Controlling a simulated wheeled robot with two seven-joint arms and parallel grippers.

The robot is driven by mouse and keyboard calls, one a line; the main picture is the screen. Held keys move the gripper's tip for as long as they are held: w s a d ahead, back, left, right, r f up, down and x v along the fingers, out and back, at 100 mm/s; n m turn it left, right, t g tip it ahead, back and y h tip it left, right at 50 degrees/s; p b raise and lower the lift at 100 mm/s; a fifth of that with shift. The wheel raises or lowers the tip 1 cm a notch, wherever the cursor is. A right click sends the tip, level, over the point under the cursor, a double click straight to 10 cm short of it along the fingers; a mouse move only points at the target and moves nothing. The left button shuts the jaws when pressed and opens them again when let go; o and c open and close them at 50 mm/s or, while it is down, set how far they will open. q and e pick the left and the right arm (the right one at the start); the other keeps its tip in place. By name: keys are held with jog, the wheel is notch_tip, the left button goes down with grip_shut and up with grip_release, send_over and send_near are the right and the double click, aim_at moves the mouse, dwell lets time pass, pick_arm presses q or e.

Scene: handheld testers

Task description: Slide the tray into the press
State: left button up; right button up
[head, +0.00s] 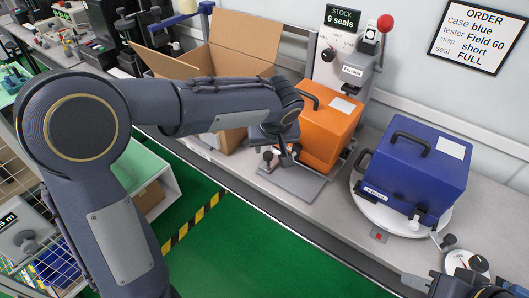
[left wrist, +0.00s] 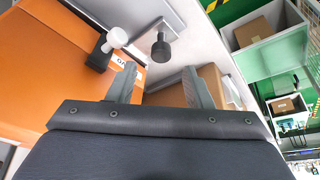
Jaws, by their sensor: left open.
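The press (head: 330,55) stands against the wall, a grey upright with a red-ball lever. An orange case (head: 325,130) stands in front of it. A flat grey plate, apparently the tray (head: 296,186), juts out towards the bench's front edge. My left gripper (head: 281,152) is over the plate's left side, beside the orange case. In the left wrist view its two fingers (left wrist: 160,88) are apart with nothing between them. A white knob (left wrist: 117,37) and a dark knob (left wrist: 161,48) lie just beyond. My right gripper (head: 445,285) is partly cut off at the bottom right.
A blue case (head: 415,170) sits on a round white turntable (head: 385,212) at right. A dial gauge (head: 466,262) stands near the right gripper. An open cardboard box (head: 245,48) is behind my left arm. Green floor lies in front of the bench.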

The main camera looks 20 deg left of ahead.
aim_at(268, 154)
pick_arm(q)
jog(key=x, duration=0.5)
jog(key=shift+a+f, duration=0.1)
grip_shut()
